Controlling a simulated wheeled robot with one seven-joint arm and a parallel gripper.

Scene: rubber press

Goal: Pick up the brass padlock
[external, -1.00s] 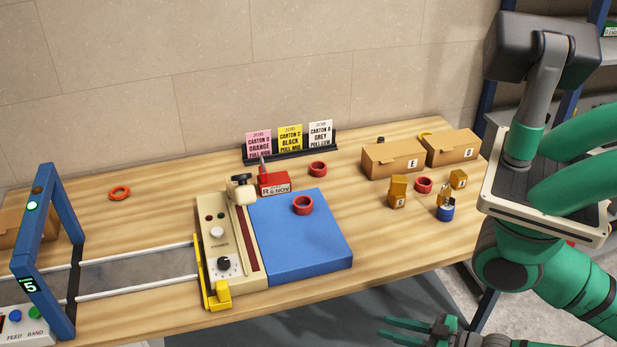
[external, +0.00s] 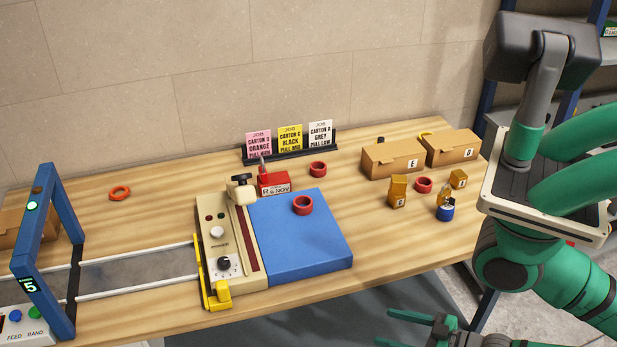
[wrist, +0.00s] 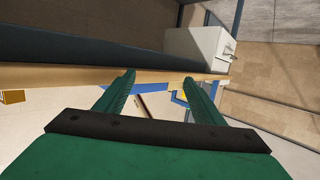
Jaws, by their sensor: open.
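The brass padlock (external: 446,201) appears as a small brass-coloured piece with a grey part, at the right end of the bench in the external view. It sits on or just behind a blue ring (external: 445,214); I cannot tell which. My gripper (external: 386,328) is low in front of the bench edge, below and left of the padlock and well apart from it. Its green fingers are spread and empty. In the wrist view, the open fingers (wrist: 159,80) point towards the bench edge; I cannot make out the padlock there.
Amber blocks (external: 397,191) and a red ring (external: 424,185) stand close to the padlock. Two cartons (external: 391,159) are behind them. A blue mat (external: 300,250) and a beige press (external: 225,250) lie left. The bench's front edge is between my gripper and these things.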

